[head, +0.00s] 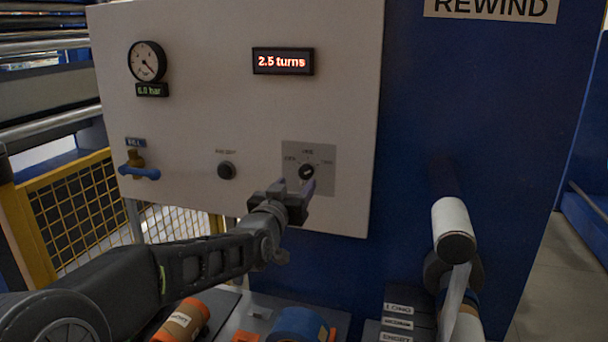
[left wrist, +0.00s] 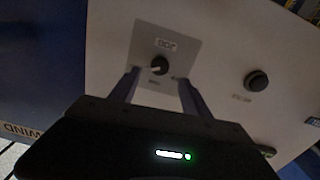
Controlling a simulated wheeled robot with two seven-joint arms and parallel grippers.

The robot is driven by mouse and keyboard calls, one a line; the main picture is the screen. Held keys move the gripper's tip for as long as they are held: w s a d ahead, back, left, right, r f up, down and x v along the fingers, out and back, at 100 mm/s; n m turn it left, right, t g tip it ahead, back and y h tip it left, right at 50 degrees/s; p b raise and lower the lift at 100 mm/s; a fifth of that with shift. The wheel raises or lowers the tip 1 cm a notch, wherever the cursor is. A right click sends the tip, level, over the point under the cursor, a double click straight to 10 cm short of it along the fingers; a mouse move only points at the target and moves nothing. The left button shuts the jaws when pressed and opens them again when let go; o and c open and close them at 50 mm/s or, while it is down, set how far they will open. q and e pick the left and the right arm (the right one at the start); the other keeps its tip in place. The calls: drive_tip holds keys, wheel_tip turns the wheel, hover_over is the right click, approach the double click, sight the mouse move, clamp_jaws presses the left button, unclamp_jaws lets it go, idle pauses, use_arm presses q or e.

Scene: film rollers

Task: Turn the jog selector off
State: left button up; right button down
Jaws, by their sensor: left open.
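The jog selector (head: 307,171) is a small round black knob with a light pointer line, on a grey plate (head: 325,158) on the white panel. The plate's small labels are too blurred to read surely. In the left wrist view the knob (left wrist: 159,65) sits beyond the fingertips, roughly between them. My left gripper (head: 294,187) is open and empty, just below and in front of the knob; its fingers also show in the left wrist view (left wrist: 155,80). It appears apart from the knob. My right gripper is not in view.
A black button (head: 227,170) and a blue-handled valve (head: 139,170) sit left on the panel. A gauge (head: 147,61) and a display reading 2.5 turns (head: 283,61) are above. Rolls (head: 298,325) lie below; a roller (head: 453,230) sticks out at right.

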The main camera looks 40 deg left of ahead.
sight(304, 174)
use_arm(q)
drive_tip(key=p+x, duration=0.2)
drive_tip(key=x, duration=0.4)
drive_tip(key=shift+w+a+p, duration=0.2)
drive_tip(key=shift+w+p, duration=0.1)
drive_tip(key=shift+w, duration=0.2)
clamp_jaws()
